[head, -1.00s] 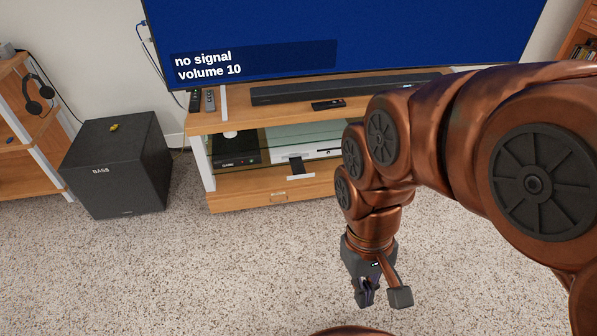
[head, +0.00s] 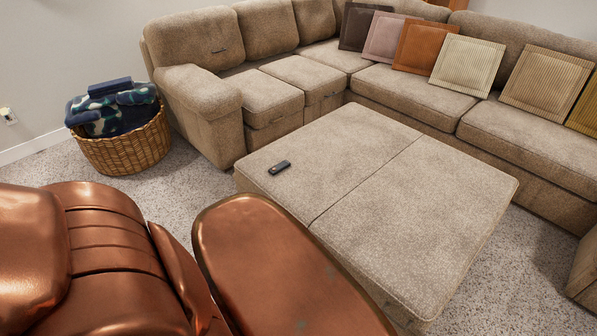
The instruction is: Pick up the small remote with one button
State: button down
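A small dark remote (head: 280,167) lies on the left part of the beige ottoman (head: 415,225), close to its left edge. It is too small in the picture to count its buttons. A thin dark object (head: 220,50) rests against the back cushion of the sofa's left seat; I cannot tell what it is. My gripper is out of the picture; only copper-coloured parts of my own body show at the lower left.
A beige corner sofa (head: 520,140) with several cushions wraps behind and right of the ottoman. A wicker basket (head: 125,150) with blue blankets stands at the left by the wall. Speckled carpet (head: 205,195) is free between the basket and the ottoman.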

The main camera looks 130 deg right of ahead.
aim_at(279, 167)
jog(key=z, duration=1.1)
jog(key=k, duration=0.1)
jog(key=z, duration=2.8)
jog(key=i, duration=0.4)
jog(key=u, duration=0.9)
jog(key=i, duration=0.6)
jog(key=u, duration=0.15)
